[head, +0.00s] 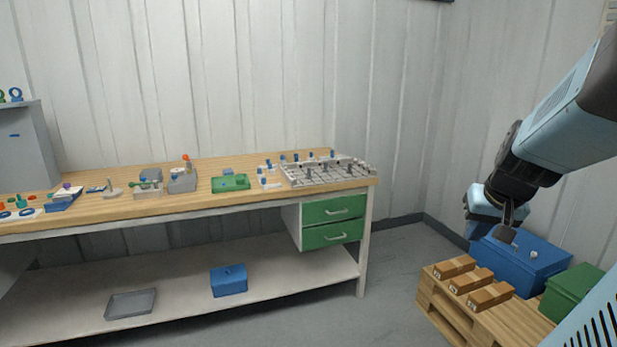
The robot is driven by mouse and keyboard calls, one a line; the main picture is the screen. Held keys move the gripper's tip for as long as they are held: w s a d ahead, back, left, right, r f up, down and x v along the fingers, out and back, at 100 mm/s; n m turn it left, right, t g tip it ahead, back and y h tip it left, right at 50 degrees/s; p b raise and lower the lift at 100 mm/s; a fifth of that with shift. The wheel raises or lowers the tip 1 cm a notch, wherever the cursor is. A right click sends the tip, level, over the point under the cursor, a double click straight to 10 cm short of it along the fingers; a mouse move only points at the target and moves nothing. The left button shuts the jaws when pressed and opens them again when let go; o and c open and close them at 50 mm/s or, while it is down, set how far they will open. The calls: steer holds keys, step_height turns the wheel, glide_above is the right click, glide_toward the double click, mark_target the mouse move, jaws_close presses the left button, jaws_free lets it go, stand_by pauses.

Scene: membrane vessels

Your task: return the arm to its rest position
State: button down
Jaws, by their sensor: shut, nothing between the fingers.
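My gripper (507,226) is at the right of the head view, at the end of my light blue and black arm. It points down and is shut and empty. In the picture it lies in front of a blue box (540,262) on the pallet. How far it is above or before that box, I cannot tell. My arm comes in from the upper right edge and is clear of the workbench.
A wooden pallet (447,308) at lower right bears cardboard boxes (470,280) and a green box (572,293). The workbench (215,200) along the wall carries small parts, a green tray (230,183) and a grey rack (325,172). Floor between bench and pallet is free.

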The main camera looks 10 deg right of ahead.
steer(key=s+a+r+n, duration=0.2)
steer(key=s+a, duration=0.1)
steer(key=a, duration=0.5)
steer(key=s+a+r+n+y, duration=0.1)
steer(key=s+a+r+n, duration=0.1)
steer(key=a, duration=0.6)
steer(key=shift+s+a+r, duration=0.25)
steer(key=shift+s+r, duration=0.35)
steer(key=shift+s, duration=0.05)
